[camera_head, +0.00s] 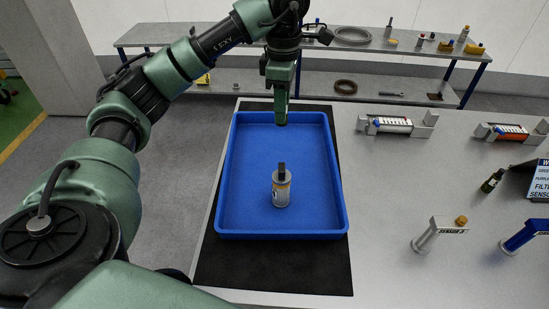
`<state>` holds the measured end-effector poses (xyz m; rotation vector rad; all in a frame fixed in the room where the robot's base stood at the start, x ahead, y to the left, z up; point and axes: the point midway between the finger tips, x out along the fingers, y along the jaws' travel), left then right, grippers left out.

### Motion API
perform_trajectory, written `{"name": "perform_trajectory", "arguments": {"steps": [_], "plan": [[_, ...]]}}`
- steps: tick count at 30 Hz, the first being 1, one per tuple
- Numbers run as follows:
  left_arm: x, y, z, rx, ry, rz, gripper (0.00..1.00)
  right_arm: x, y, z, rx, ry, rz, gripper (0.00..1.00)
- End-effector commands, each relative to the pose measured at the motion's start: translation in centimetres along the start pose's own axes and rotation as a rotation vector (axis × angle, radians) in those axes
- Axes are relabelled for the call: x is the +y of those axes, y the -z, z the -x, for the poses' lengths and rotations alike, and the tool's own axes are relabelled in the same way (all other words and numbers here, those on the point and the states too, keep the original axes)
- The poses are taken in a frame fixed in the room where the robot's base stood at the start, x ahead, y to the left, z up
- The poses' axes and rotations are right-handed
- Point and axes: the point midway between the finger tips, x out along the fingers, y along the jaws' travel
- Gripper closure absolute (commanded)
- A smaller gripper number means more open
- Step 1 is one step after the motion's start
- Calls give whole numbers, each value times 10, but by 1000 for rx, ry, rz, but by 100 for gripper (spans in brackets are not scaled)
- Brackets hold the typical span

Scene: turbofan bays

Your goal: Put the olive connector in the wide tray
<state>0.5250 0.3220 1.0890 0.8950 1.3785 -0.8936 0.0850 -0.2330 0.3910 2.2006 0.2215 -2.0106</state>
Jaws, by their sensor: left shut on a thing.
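The wide tray (335,189) is a shallow blue tray on a black mat at the left end of the table. My left gripper (281,108) points down over the tray's far part. It is shut on a narrow green piece (281,119), which I take to be the olive connector; its outline blends with my green gripper. The piece hangs above the tray floor, and my gripper hides part of it. A pale canister (281,190) with a yellowish band and dark top stands upright inside the tray. My right gripper is out of view.
A dark green bottle-shaped piece (492,180) lies on the table at right, near a sign (541,180). Stands (438,234) and cradles (398,125) occupy the table's right side. A shelf (345,86) with parts stands behind. Much of the tray floor is clear.

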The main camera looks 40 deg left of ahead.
Motion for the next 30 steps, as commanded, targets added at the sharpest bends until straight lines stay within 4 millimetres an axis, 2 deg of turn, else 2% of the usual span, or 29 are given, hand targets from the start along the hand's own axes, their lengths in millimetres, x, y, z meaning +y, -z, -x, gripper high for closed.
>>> {"name": "perform_trajectory", "arguments": {"steps": [1,3,12,15,23,27,30], "plan": [[-2,-1,-18,1,8,-3,100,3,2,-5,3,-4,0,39],[-2,-1,-36,1,8,-4,100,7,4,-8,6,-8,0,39],[-1,1,-106,3,5,0,100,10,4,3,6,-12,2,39],[-1,0,-121,2,2,-1,100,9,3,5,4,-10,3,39],[-1,0,-141,2,2,-1,100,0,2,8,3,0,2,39],[-1,0,-163,1,4,-1,100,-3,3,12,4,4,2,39],[-1,0,-172,1,1,-2,100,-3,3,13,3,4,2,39]]}}
